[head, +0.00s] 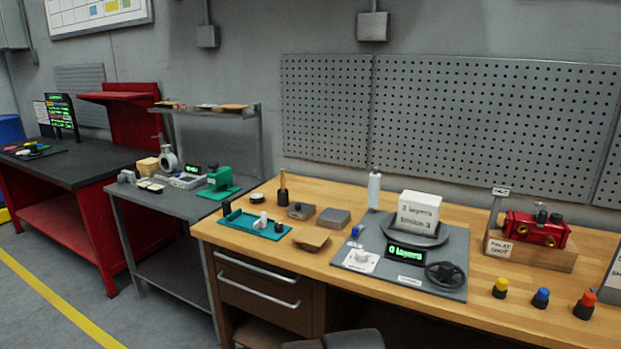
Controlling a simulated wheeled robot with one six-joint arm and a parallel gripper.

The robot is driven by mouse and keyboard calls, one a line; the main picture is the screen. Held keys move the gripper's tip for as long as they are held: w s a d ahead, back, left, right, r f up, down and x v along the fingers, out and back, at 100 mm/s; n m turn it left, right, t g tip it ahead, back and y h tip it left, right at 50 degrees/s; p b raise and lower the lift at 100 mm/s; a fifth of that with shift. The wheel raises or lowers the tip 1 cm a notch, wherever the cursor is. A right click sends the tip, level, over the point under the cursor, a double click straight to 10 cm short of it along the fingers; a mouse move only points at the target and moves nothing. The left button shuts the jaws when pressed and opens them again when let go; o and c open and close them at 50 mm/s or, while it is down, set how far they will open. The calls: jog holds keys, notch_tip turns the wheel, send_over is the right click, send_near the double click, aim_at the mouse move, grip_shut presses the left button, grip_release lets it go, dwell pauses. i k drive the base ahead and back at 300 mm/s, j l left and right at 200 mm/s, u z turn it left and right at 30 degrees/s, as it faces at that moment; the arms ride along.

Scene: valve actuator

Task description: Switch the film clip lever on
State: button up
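A grey wrapping station (345,258) stands on the wooden bench. Its round turntable (400,236) carries a white box (418,211) reading "2 layers" and "tension 3". A small blue part (356,231) at the station's left edge may be the film clip lever; it is too small to tell which way it is set. A white film roll (374,190) stands upright behind it. A display (404,251) reads "0 layers" in green. A white plate with a knob (361,259) is at the front left, and a black handwheel (445,273) at the front right. My gripper does not show.
Left of the station are a teal tray (250,226), grey blocks (333,217) and a wooden piece (312,240). To the right are a red valve unit (536,229) and yellow, blue and red buttons (542,298). Dark grey rounded shapes (352,338) show at the bottom edge.

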aim_at(356, 231)
jog(key=i+l+u, duration=0.1)
jog(key=i, duration=0.4)
jog(key=i+l+u, duration=0.15)
jog(key=i, duration=0.4)
jog(key=l, duration=0.1)
